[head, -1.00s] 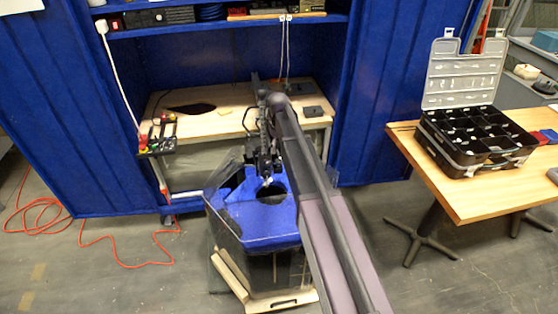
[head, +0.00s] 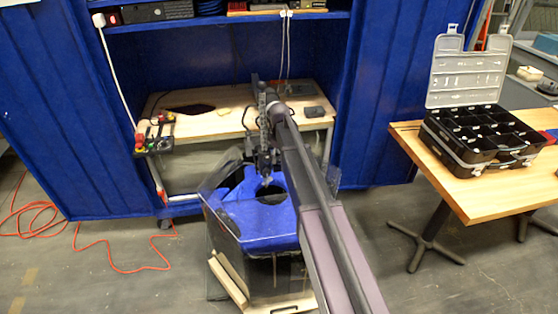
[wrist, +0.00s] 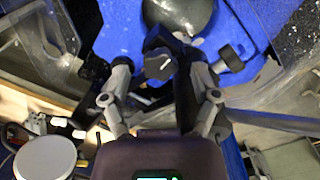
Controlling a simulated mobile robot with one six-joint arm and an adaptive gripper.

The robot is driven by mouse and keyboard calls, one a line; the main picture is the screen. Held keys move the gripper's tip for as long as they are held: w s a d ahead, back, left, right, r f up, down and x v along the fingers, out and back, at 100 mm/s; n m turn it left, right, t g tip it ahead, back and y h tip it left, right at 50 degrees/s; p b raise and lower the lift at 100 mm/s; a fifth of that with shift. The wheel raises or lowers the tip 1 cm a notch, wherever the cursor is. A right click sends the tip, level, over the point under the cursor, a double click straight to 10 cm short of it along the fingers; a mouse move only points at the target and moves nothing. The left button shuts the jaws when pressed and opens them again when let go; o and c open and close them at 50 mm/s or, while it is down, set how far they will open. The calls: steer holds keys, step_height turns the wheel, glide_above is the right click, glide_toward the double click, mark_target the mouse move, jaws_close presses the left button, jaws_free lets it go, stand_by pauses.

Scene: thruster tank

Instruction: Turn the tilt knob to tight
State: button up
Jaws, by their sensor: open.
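A dark round knob with a pale pointer line (wrist: 160,64) shows in the wrist view, just ahead of and between the fingers of my gripper (wrist: 157,82). I take it for the tilt knob, but no label is readable. My gripper is open, one finger on each side; I cannot tell whether either touches the knob. A second black knob (wrist: 231,58) sits to the right by the blue surface. In the head view my gripper (head: 266,178) points down over the blue-topped tank (head: 230,215); the knob there is too small or hidden to make out.
The tank has clear side panels and stands on a wooden base (head: 228,280). Behind it is a wooden workbench (head: 215,125) in a blue cabinet. A table (head: 470,200) with an open black organizer case (head: 480,135) stands right. An orange cable (head: 120,265) lies on the floor left.

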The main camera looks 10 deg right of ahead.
steer(key=shift+f, duration=0.2)
jaws_close()
stand_by(0.3)
steer(key=shift+m, duration=0.7)
jaws_free()
steer(key=s+r+m+p, duration=0.2)
steer(key=s+m, duration=0.1)
steer(key=s, duration=1.1)
steer(key=s+r+m+p, duration=0.1)
steer(key=s+m, duration=0.3)
steer(key=s, duration=1.1)
steer(key=shift+d+r+p, duration=0.15)
steer(key=shift+r+p, duration=0.2)
steer(key=shift+r, duration=0.1)
